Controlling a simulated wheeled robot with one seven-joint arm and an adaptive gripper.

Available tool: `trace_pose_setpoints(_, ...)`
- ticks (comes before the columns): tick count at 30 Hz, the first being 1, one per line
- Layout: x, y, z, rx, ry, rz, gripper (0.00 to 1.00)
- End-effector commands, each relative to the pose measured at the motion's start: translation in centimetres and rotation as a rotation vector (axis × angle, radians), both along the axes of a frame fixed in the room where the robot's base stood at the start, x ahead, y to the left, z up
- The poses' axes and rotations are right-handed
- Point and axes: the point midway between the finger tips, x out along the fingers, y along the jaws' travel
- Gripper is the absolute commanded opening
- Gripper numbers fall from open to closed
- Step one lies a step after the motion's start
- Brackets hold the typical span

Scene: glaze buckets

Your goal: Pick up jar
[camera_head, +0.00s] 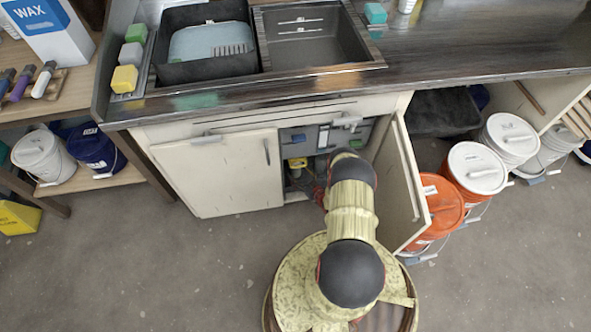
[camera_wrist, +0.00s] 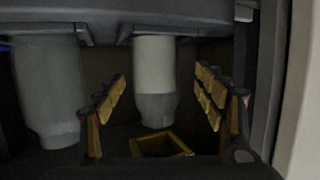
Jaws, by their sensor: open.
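My gripper (camera_wrist: 158,84) is open, with one yellow-padded finger on each side of this container in the picture. I cannot tell how far away the container is, and no contact shows. A second, larger grey container (camera_wrist: 48,92) is to the left, outside the fingers. I cannot tell for sure which one is the jar. In the head view my gripper is hidden inside the cabinet behind my arm.
The left cabinet door (camera_head: 225,175) is shut and the right door (camera_head: 402,185) stands open beside my arm. A yellow square-edged object (camera_wrist: 160,144) lies low between the fingers. Orange buckets (camera_head: 440,208) stand right of the open door.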

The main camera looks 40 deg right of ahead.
Motion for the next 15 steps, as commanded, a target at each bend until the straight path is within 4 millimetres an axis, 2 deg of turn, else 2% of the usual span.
trace_pose_setpoints(9, 3.7, -1.2, -1.6, -0.001, -0.001, 0.001, 0.7)
trace_pose_setpoints(15, 4.5, -1.4, -1.5, 0.0, 0.0, -0.001, 0.7)
